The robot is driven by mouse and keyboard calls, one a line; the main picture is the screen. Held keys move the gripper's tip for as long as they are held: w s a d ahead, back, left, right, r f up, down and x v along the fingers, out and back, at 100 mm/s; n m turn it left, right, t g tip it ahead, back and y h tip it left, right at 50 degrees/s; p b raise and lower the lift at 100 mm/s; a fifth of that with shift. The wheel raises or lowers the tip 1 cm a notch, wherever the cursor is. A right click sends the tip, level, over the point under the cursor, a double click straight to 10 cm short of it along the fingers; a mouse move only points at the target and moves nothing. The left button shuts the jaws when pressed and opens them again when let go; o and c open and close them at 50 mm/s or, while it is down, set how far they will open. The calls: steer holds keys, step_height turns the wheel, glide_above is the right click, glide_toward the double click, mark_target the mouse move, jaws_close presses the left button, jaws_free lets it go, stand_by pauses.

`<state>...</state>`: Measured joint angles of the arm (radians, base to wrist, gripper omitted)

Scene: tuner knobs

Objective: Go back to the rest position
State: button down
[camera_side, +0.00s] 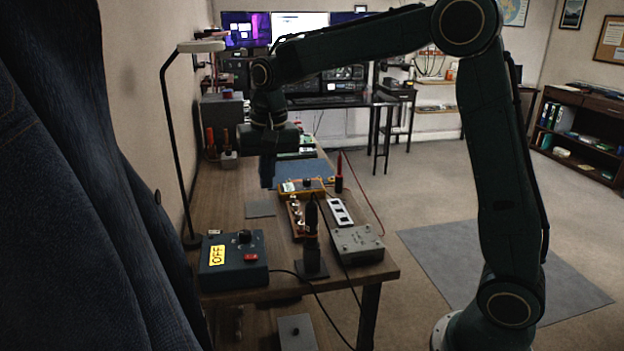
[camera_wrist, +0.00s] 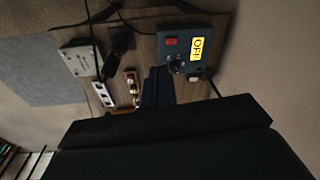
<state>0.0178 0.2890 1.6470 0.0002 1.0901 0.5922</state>
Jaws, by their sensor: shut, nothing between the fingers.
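My gripper (camera_side: 267,181) hangs pointing down over the wooden workbench (camera_side: 190,151) in the side view, above the area behind the blue tuner box. In the wrist view my gripper (camera_wrist: 157,72) shows as dark fingers close together, shut and empty. The blue box (camera_side: 232,262) sits at the bench's near left, with a dark knob (camera_side: 244,236), a red button (camera_side: 250,257) and a yellow OFF label (camera_side: 217,255). The box also shows in the wrist view (camera_wrist: 207,33), apart from the fingers. The fingers touch nothing that I can make out.
A lamp (camera_side: 168,110) stands at the left. Cables run over the near edge.

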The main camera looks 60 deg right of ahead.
steer(key=s+r+n+t, duration=0.2)
steer(key=s+r+n, duration=0.3)
steer(key=s, duration=1)
steer(key=s+f+n+t, duration=0.2)
steer(key=s, duration=1.1)
steer(key=shift+a+f, duration=0.25)
steer(key=shift+a, duration=0.15)
steer(key=c, duration=1.6)
jaws_free()
steer(key=shift+w, duration=0.1)
steer(key=shift+o, duration=1.4)
steer(key=shift+w+r, duration=0.1)
steer(key=shift+w, duration=0.05)
steer(key=w+r+n+g, duration=0.25)
steer(key=w+n, duration=0.25)
steer(key=w, duration=1.3)
steer(key=w+d+f+n+g, duration=0.1)
steer(key=w+f+n+g, duration=0.2)
steer(key=w+f, duration=1)
steer(key=w+n, duration=0.1)
steer(key=w, duration=0.2)
steer(key=shift+w+f, duration=0.2)
steer(key=shift+w, duration=0.05)
